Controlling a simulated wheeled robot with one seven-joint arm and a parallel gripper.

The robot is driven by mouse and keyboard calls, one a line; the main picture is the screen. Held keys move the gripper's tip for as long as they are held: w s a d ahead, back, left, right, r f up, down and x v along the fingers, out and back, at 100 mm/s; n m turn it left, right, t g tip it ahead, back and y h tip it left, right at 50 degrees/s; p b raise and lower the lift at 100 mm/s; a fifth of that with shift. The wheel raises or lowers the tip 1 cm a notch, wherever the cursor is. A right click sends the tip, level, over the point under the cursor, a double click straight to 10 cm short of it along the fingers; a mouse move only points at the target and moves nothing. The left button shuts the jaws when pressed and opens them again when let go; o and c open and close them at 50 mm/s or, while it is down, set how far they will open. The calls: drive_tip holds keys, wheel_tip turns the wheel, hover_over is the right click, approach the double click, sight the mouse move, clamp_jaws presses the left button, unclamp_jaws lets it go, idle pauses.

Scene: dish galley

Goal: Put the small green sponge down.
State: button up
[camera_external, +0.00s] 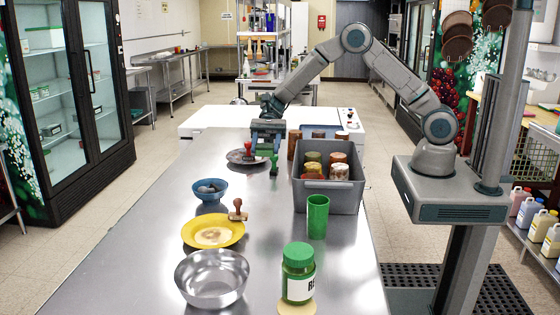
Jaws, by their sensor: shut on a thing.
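My gripper (268,139) is over the far part of the steel counter (150,245), to the left of the grey bin. It is shut on the small green sponge, which is hard to tell apart from the green-grey fingers at this size. A small bright green upright piece (274,165) shows just below the gripper. I cannot tell whether the sponge touches anything beneath it.
A red-handled stamp (250,152) stands at a dark plate (235,157). Nearer are a blue bowl (208,196), yellow plate (190,238), wooden stamp (238,212), metal bowl (212,293), green cup (317,217) and green-lidded jar (298,257).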

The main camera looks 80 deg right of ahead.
sight(267, 203)
wheel_tip(267, 203, down, 17)
drive_tip(key=p, duration=0.3)
idle(0.4)
drive_tip(key=shift+f, duration=0.1)
drive_tip(key=o, duration=0.9)
drive_tip(key=shift+o, duration=0.2)
drive_tip(key=shift+r, duration=0.25)
drive_tip(key=shift+d, duration=0.35)
drive_tip(key=b+v, duration=0.3)
drive_tip(key=v, duration=0.8)
drive_tip(key=shift+d+r+b, duration=0.1)
drive_tip(key=shift+d+b, duration=0.05)
drive_tip(key=shift+b, duration=0.15)
